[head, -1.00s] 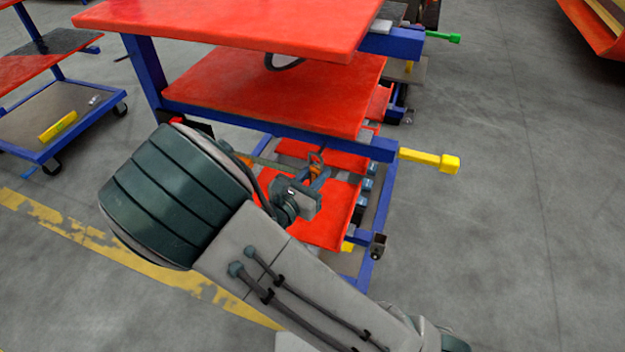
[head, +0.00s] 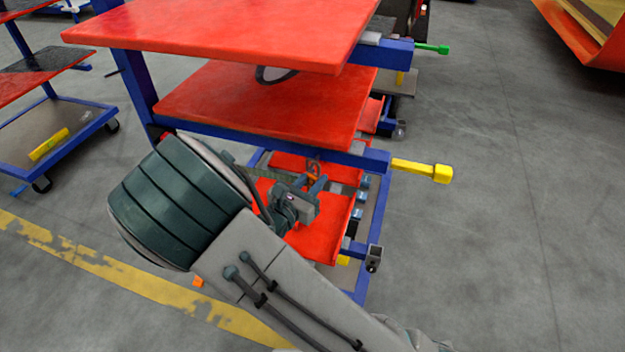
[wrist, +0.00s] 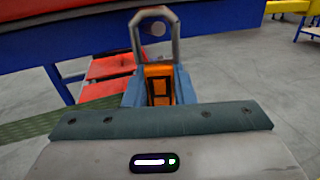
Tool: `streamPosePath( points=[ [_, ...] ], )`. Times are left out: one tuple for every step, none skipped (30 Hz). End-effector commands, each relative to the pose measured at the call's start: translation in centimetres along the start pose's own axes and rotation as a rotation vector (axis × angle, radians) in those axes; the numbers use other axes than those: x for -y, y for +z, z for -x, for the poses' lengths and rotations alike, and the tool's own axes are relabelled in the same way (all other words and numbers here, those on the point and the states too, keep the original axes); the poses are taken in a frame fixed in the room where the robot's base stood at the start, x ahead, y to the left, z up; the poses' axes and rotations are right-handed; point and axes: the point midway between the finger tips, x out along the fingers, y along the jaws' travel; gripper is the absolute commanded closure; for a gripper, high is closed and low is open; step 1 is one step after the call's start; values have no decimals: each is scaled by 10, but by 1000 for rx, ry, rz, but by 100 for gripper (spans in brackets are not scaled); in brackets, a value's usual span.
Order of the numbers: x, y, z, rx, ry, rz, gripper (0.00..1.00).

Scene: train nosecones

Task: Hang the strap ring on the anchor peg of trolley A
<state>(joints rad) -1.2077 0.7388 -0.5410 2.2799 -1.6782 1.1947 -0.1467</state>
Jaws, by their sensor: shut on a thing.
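My gripper (wrist: 158,92) is shut on the orange strap fitting (wrist: 158,70), which sits between its blue-grey fingers in the wrist view. The grey strap ring (wrist: 136,40) stands up beyond the fingertips, in front of a blue beam. A round grey spot shows through the ring; I cannot tell if it is a peg end. In the head view my gripper (head: 316,186) is low beside the red and blue trolley (head: 270,105), with the orange fitting just behind it. A yellow-ended peg (head: 422,170) sticks out right from this trolley's blue beam. No trolley letter is readable.
A green-ended peg (head: 432,48) sticks out from a trolley behind. Another trolley (head: 75,140) stands at left with a yellow block (head: 50,144) on it. A small orange piece (head: 198,282) shows near the yellow floor line.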

Motion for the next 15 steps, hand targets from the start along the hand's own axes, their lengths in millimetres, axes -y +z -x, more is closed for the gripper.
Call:
streamPosePath(
  points=[
    [0,0,0,1,0,0,100],
    [0,0,0,1,0,0,100],
    [0,0,0,1,0,0,100],
    [0,0,0,1,0,0,100],
    [0,0,0,1,0,0,100],
    [0,0,0,1,0,0,100],
    [0,0,0,1,0,0,100],
    [0,0,0,1,0,0,100],
    [0,0,0,1,0,0,100],
    [0,0,0,1,0,0,100],
    [0,0,0,1,0,0,74],
    [0,0,0,1,0,0,63],
    [0,0,0,1,0,0,54],
    [0,0,0,1,0,0,51],
    [0,0,0,1,0,0,51]
  ],
)
